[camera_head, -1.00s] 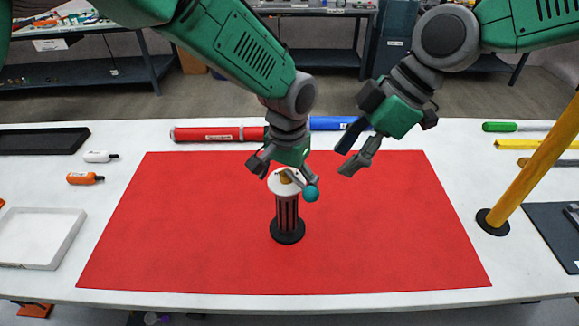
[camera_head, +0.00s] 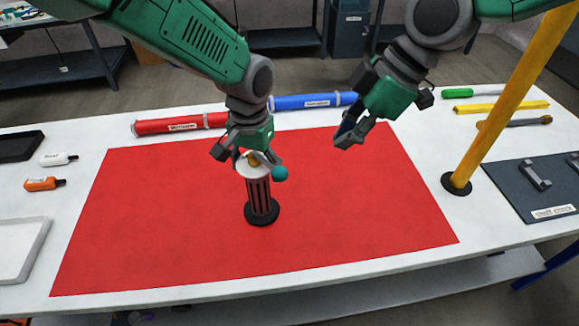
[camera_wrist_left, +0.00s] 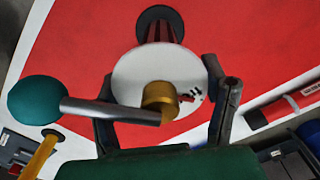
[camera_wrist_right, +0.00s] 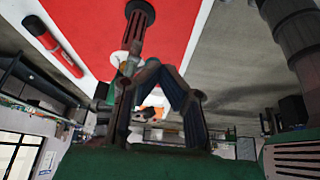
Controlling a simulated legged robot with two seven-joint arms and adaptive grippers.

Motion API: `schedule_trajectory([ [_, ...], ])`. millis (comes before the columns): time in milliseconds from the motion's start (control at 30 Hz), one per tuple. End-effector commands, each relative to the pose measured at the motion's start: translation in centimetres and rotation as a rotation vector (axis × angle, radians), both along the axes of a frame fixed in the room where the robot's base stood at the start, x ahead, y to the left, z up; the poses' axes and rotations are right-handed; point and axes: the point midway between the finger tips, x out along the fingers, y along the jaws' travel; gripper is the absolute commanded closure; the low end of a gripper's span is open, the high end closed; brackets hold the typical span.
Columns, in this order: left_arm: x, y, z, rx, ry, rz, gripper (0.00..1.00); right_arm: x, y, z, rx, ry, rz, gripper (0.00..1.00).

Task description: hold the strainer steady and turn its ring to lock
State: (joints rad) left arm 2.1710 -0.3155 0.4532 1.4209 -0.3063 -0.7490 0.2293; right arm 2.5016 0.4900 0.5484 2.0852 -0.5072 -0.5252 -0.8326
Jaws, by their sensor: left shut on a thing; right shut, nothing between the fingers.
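The strainer is a dark slotted cylinder (camera_head: 260,193) upright on a round black base on the red mat. On top are a white round cap (camera_wrist_left: 150,68), a brass hub (camera_wrist_left: 160,97) and a metal handle ending in a teal ball (camera_head: 280,173), also seen in the left wrist view (camera_wrist_left: 36,100). My left gripper (camera_head: 246,156) is shut on the white cap, a finger on either side. The ring is not clearly distinguishable. My right gripper (camera_head: 346,140) is shut and empty, above the mat's far edge, up and right of the strainer.
Red (camera_head: 180,124) and blue (camera_head: 315,101) tubes lie behind the mat (camera_head: 350,210). A yellow post (camera_head: 500,110) on a black foot stands right, near a dark tray (camera_head: 525,200). The mat around the strainer is clear.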

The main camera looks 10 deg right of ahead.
Motion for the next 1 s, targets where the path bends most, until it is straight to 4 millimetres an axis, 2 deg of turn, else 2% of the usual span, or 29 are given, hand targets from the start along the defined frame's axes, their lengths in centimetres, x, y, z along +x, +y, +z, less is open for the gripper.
schedule_trajectory([
  [67,-0.1,0.0,-0.1,0.0,0.002,0.0,0.8,-0.4,-1.0,0.0,-0.004,-0.001,-0.03,1.0],
  [167,0.0,0.0,-0.1,0.001,0.003,0.0,0.8,-0.5,-1.5,-0.1,-0.004,0.0,-0.047,1.0],
  [467,0.0,0.1,-0.1,-0.001,0.003,0.0,0.8,-0.5,-1.3,-0.2,-0.006,0.001,-0.047,1.0],
  [567,0.0,0.1,-0.1,0.0,0.002,0.0,0.8,-0.5,-1.1,-0.8,-0.008,0.004,-0.046,1.0],
  [667,0.0,0.1,-0.1,0.0,0.002,0.0,0.8,-0.4,-0.5,-2.1,-0.008,0.005,-0.045,1.0],
  [1000,0.0,0.1,-0.1,0.0,0.001,0.0,0.8,0.2,2.6,-8.5,-0.008,0.005,-0.044,1.0],
])
